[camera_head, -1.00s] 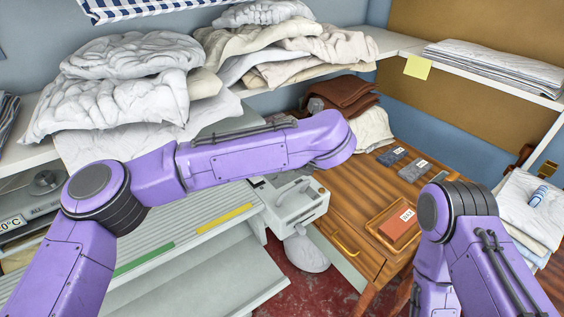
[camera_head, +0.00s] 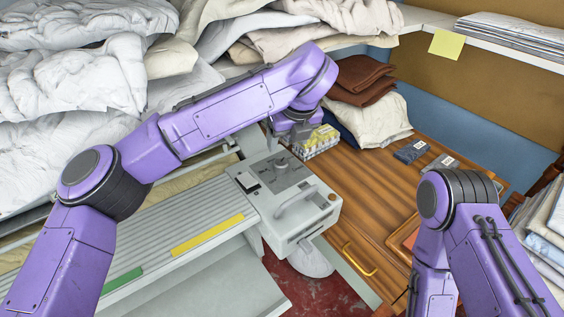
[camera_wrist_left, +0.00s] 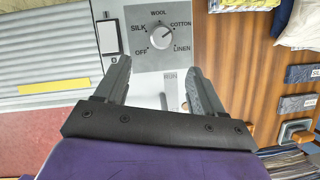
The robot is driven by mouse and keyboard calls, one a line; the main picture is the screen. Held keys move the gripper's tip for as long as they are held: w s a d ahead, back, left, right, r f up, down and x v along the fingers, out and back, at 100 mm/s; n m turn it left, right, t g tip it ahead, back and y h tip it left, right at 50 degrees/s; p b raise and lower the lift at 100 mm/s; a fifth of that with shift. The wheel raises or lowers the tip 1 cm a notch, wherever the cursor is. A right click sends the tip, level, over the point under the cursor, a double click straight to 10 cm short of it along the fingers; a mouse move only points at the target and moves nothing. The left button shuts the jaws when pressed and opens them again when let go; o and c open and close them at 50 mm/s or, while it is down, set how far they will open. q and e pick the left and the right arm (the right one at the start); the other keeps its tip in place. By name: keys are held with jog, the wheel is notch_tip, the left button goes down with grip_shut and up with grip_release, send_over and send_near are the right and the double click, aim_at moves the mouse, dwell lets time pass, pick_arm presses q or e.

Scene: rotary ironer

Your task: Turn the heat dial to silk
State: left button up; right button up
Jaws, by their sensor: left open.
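The heat dial (camera_wrist_left: 159,38) is a round grey knob on a dark panel in the left wrist view. Around it are the labels OFF, SILK, WOOL, COTTON and LINEN. Its pointer mark appears to point up and right, towards COTTON. My left gripper (camera_wrist_left: 157,68) is open and empty, its two fingers apart on either side below the dial and not touching it. In the head view the ironer's control box (camera_head: 290,195) stands just below my left wrist. My right arm shows at the lower right, but its gripper is out of view.
A white rocker switch (camera_wrist_left: 108,38) sits left of the dial. A RUN label and lever lie below it, partly between the fingers. A wooden table (camera_head: 345,180) with folded cloths (camera_head: 362,80) stands to the right. Piled linen (camera_head: 80,70) fills the left shelf.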

aim_at(281, 162)
pick_arm(q)
jog(key=p+x, duration=0.1)
jog(key=x, duration=1.1)
jog(key=shift+w+d, duration=0.1)
jog(key=shift+w, duration=0.05)
pick_arm(e)
jog(key=shift+w+r, duration=0.2)
jog(key=shift+w, duration=0.25)
pick_arm(q)
jog(key=c, duration=1.1)
